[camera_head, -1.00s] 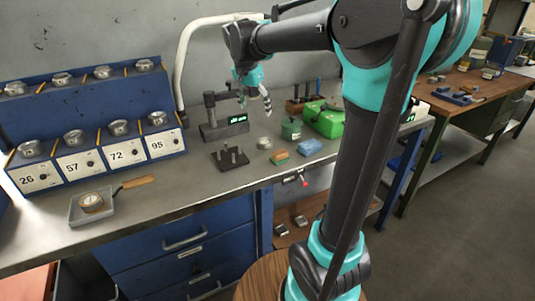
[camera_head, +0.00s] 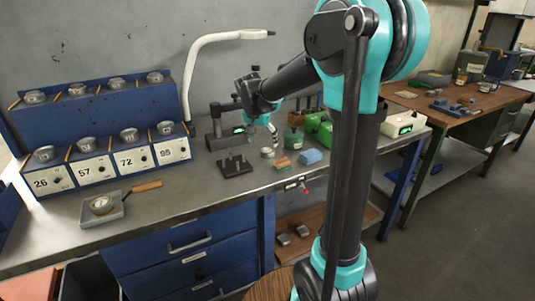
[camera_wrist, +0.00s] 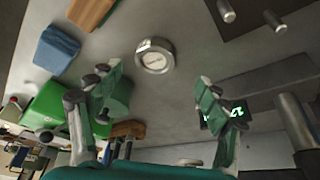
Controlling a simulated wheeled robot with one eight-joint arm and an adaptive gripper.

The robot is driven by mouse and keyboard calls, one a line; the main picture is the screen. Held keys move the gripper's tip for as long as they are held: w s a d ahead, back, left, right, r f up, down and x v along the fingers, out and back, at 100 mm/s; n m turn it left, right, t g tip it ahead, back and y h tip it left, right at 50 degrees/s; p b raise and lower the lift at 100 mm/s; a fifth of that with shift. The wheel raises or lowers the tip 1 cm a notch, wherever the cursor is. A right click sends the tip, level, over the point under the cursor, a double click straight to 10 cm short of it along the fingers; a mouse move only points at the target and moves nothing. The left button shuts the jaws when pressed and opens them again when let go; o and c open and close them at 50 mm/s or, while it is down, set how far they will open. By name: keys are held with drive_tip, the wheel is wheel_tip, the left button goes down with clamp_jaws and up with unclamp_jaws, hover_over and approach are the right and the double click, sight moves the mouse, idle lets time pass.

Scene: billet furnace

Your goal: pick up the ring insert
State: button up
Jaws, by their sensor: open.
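A small round silver ring insert with a pale face (camera_wrist: 155,56) lies flat on the grey bench in the wrist view. It also shows in the head view (camera_head: 267,152), just below my gripper (camera_head: 267,132). In the wrist view my gripper (camera_wrist: 160,82) is open, with its two fingers spread wide apart and nothing between them. The ring insert lies beyond the fingertips, roughly centred between them and slightly to the left. It stands free of the fingers.
A dark plate with upright pegs (camera_head: 235,166) lies left of the ring insert. A gauge with a green display (camera_head: 225,137) stands behind. A green canister (camera_head: 293,138), a blue block (camera_head: 311,156) and a green box (camera_head: 319,125) stand right. A numbered rack (camera_head: 98,165) is far left.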

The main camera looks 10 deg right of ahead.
sight(267, 149)
drive_tip(key=shift+d+x, duration=0.2)
drive_tip(key=shift+x, duration=1.25)
drive_tip(key=shift+d+x, duration=0.2)
drive_tip(key=shift+x, duration=1.2)
drive_tip(key=shift+r, duration=0.1)
drive_tip(key=c, duration=1.8)
drive_tip(key=shift+o, duration=0.2)
drive_tip(key=shift+r, duration=0.1)
wheel_tip(267, 149, up, 20)
